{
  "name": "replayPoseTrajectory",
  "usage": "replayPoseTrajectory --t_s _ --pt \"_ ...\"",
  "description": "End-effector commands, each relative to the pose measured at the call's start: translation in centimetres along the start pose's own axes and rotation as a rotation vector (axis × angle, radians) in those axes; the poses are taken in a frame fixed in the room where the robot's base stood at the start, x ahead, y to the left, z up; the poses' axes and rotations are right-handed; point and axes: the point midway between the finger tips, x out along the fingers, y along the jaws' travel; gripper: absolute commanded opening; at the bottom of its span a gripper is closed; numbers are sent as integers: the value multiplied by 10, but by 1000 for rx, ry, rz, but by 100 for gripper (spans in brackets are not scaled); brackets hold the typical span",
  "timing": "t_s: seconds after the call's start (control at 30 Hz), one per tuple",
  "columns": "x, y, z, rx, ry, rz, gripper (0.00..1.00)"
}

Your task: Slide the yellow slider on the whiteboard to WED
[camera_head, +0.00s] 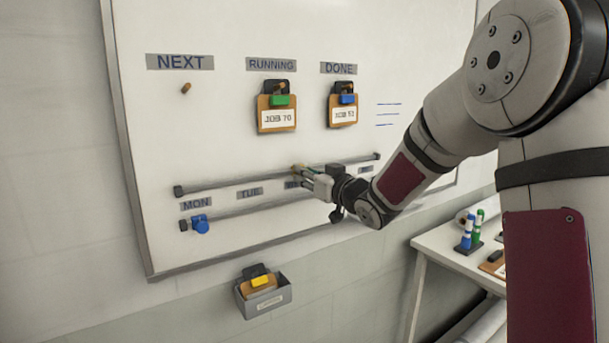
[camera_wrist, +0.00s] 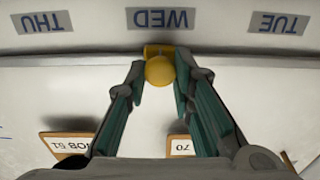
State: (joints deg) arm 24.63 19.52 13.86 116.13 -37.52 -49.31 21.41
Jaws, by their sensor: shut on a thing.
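The yellow slider (camera_wrist: 160,69) shows its round knob between the two fingers of my gripper (camera_wrist: 160,82) in the wrist view. My gripper is shut on it. The slider sits on the upper rail (camera_head: 235,179) of the whiteboard (camera_head: 220,120), in line with the WED label (camera_wrist: 160,18), which appears upside down in the wrist view. In the head view my gripper (camera_head: 304,172) reaches the rail from the right and hides most of the slider and much of the WED label. The TUE label (camera_wrist: 277,23) and THU label (camera_wrist: 42,22) lie on either side.
A blue slider (camera_head: 200,225) sits near MON (camera_head: 196,204) on the lower rail (camera_head: 255,209). Job tags hang above under RUNNING (camera_head: 277,118) and DONE (camera_head: 343,112). A grey bin (camera_head: 265,302) is below the board. A white table (camera_head: 440,242) stands at right.

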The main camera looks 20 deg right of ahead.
Motion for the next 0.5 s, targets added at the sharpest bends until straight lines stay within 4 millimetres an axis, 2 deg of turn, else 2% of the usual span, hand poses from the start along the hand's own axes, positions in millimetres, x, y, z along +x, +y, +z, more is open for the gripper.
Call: replayPoseTrajectory --t_s 0.1,0.13,0.2,0.5 --pt "0 0 0 0 1 0 0" --pt "0 0 0 0 1 0 29" --pt "0 0 0 0 1 0 43" --pt "-1 0 0 0 1 0 43"
